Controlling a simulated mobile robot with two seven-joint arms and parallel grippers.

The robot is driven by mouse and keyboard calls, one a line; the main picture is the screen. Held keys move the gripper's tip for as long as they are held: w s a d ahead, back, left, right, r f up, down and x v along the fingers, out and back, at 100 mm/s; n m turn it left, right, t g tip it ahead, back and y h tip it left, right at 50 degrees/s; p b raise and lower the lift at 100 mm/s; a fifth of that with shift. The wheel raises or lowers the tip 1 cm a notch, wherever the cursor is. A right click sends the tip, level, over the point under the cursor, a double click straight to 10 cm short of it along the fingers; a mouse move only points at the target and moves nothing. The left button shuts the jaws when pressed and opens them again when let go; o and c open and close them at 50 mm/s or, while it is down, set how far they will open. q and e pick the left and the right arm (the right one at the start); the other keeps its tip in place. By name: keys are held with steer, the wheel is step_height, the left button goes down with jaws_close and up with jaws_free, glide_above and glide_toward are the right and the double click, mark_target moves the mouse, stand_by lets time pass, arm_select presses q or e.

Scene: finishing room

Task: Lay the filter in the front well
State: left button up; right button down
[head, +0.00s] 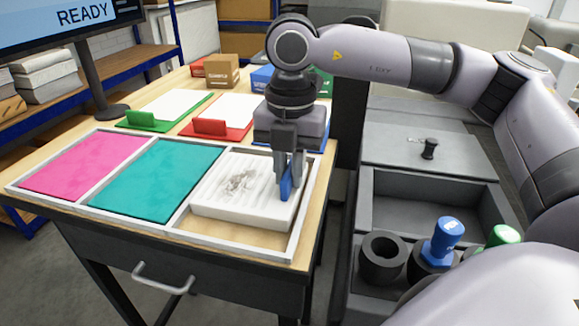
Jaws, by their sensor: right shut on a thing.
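The white pleated filter (240,190), with a grey dirty patch on top, is over the rightmost well (235,240) of the pale framed tray. Bare wooden floor of that well shows along the filter's front side. I cannot tell whether the filter rests in the well or hangs slightly above it. My right gripper (287,190) points down at the filter's right edge and is shut on it, with a blue piece showing between the fingers. My left gripper is not in view.
The other two wells hold a pink sheet (85,166) and a teal sheet (158,178). Behind them lie a green clipboard (147,122) and a red clipboard (208,128) with white paper. A cardboard box (221,71) and a monitor (65,22) stand farther back.

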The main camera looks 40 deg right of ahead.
steer(key=c, duration=1.1)
jaws_free()
step_height(320, 180, up, 12)
steer(key=shift+r, duration=0.1)
steer(key=shift+s, duration=0.15)
